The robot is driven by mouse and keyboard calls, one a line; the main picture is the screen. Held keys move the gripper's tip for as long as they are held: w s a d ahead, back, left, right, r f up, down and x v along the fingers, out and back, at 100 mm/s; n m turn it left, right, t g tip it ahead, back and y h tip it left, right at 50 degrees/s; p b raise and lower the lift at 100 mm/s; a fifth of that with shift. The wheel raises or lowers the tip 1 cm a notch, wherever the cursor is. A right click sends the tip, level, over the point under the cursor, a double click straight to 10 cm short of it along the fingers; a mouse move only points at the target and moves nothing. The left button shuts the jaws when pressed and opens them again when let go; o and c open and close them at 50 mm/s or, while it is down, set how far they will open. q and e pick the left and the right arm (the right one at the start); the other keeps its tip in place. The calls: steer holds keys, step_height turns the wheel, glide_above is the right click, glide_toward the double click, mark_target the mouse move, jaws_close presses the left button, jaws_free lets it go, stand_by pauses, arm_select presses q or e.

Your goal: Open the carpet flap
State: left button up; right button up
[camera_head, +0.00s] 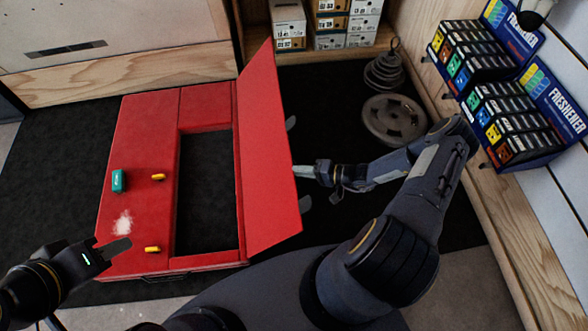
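The red carpet flap (266,165) stands raised along the right edge of the red carpeted box (140,135), leaning to the right. The box's rectangular opening (207,195) is uncovered and looks dark inside. My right gripper (306,171) is on the right, outer side of the flap, with its fingertips close to or against it. I cannot tell whether they touch, and part of the fingers may be hidden behind the flap. My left gripper (122,246) is over the box's near left part, away from the flap. The finger gap of neither gripper shows clearly.
A teal block (119,181), two yellow pieces (158,177) and a white powder patch (122,222) are on the box's left part. Weight plates (393,120) lie right of the flap on dark floor. Freshener displays (515,125) and shelved boxes (290,25) stand beyond.

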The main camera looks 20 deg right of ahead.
steer(key=shift+d, duration=0.1)
steer(key=v, duration=0.9)
steer(key=shift+p, duration=0.35)
stand_by(0.5)
steer(key=shift+r, duration=0.1)
stand_by(0.5)
